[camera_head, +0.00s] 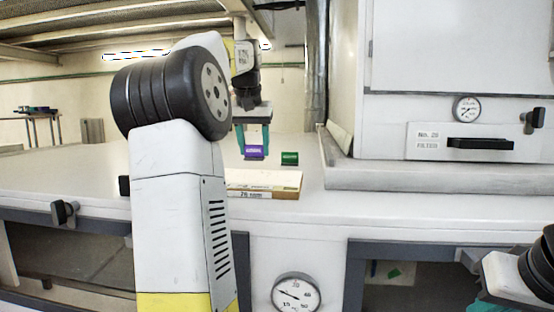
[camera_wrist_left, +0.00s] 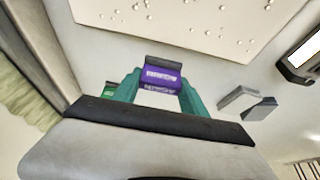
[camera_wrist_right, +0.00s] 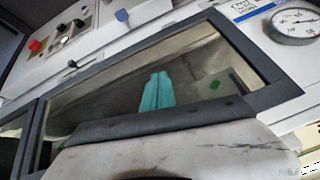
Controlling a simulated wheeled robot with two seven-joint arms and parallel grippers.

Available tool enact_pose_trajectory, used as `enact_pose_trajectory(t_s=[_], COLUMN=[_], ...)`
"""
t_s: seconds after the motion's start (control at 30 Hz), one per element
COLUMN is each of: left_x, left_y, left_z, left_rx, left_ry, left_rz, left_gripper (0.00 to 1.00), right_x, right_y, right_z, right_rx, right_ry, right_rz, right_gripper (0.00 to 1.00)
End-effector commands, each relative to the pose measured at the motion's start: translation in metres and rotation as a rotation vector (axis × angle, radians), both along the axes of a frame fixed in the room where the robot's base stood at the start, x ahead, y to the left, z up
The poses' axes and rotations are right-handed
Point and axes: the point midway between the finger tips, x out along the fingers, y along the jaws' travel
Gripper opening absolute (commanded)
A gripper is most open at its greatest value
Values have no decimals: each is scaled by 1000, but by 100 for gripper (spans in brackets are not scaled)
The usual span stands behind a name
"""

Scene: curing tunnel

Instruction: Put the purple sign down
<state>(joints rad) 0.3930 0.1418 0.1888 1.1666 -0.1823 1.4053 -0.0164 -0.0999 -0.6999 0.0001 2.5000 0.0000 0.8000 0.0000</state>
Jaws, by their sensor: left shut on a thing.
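The purple sign (camera_head: 254,152) is between the teal fingers of my left gripper (camera_head: 253,148), which is shut on it. It also shows in the left wrist view (camera_wrist_left: 161,76), with pale lettering and a dark edge, held between both fingers. It is over the white table top; I cannot tell whether it touches it. A green sign (camera_head: 290,158) stands on the table just right of the purple one, apart from it. My right gripper (camera_wrist_right: 157,91) shows in the right wrist view with its teal fingers together and empty.
A low flat box (camera_head: 262,190) with a label lies on the table nearer to me, partly hidden by my left arm. A white cabinet on a grey base (camera_head: 420,176) stands at right. The table (camera_head: 70,168) is clear at left.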

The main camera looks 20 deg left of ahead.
Motion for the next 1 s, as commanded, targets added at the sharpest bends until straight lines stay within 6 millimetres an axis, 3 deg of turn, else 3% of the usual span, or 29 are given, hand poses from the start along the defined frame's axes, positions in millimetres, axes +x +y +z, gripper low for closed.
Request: enact_pose_trajectory(t_s=[0.1, 0.37, 0.77, 0.8, 0.9, 1.0], left_x=[10, 8, 8, 8, 8, 8], left_y=[4, 3, 3, 3, 3, 3], left_z=[-3, -34, -39, -39, -39, -39], left_rx=[-1, 0, 0, 0, 0, 0], left_ry=[1, 1, 0, 0, 0, 0], left_rz=[1, 0, 0, 1, 1, 0], left_gripper=[11, 11, 11, 56, 72, 72], right_x=[0, 0, 0, 0, 0, 0], right_y=[0, 0, 0, 0, 0, 0], right_z=[0, 0, 0, 0, 0, 0], right_rx=[0, 0, 0, 0, 0, 0], right_ry=[0, 0, 0, 0, 0, 0], right_rz=[0, 0, 0, 0, 0, 0], right_gripper=[0, 0, 0, 0, 0, 0])
